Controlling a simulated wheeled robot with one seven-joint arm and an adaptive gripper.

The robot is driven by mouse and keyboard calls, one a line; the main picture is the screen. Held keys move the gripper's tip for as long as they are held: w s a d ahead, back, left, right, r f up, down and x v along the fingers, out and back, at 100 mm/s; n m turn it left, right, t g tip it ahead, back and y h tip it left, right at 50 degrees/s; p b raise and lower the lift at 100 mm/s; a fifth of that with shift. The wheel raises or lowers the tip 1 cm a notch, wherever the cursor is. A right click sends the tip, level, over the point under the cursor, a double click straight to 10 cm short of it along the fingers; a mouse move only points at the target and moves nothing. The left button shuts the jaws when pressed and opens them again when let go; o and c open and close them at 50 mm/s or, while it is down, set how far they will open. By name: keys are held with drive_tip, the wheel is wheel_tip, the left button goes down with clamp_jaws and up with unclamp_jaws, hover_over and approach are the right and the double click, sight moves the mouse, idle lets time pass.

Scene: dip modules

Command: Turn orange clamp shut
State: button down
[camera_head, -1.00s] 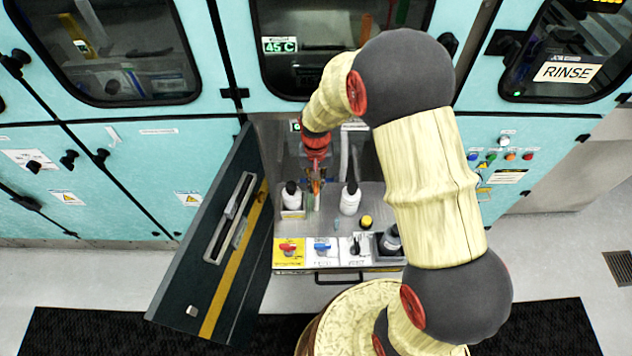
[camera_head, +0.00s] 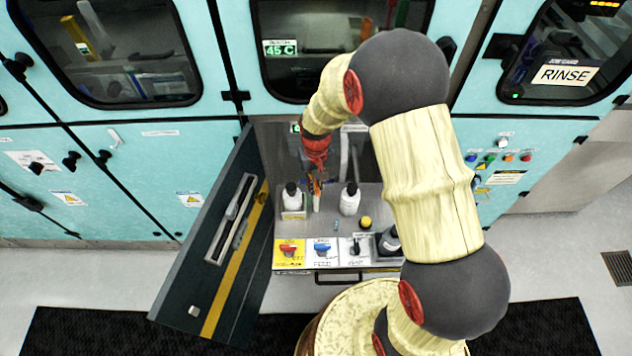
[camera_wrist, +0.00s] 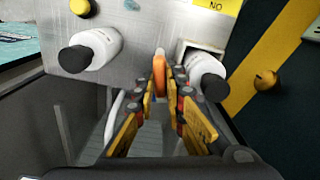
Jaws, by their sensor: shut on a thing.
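The orange clamp (camera_wrist: 159,74) shows in the wrist view as a narrow upright orange piece at the middle, between my fingertips. My gripper (camera_wrist: 161,93) is shut on it, with one yellow and black finger on each side. In the head view my gripper (camera_head: 316,182) is over the back of the steel shelf, between two white bottles. The clamp is mostly hidden there by my fingers and arm, and I cannot tell how far it is turned.
White bottles with black caps stand left (camera_head: 293,197) and right (camera_head: 350,199) of my gripper. Red (camera_head: 289,248) and blue (camera_head: 322,247) handles sit on the front panel. A yellow-topped cap (camera_head: 365,222) lies on the shelf. The open dark door (camera_head: 215,240) bounds the left.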

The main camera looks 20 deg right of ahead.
drive_tip(key=n+p, duration=0.2)
drive_tip(key=n, duration=0.5)
drive_tip(key=n+p, duration=0.1)
drive_tip(key=n, duration=0.3)
drive_tip(key=shift+n+p, duration=0.3)
drive_tip(key=shift+n, duration=1.6)
drive_tip(key=c, duration=1.8)
unclamp_jaws()
drive_tip(key=shift+c, duration=0.2)
drive_tip(key=shift+r, duration=0.1)
wheel_tip(320, 180, up, 12)
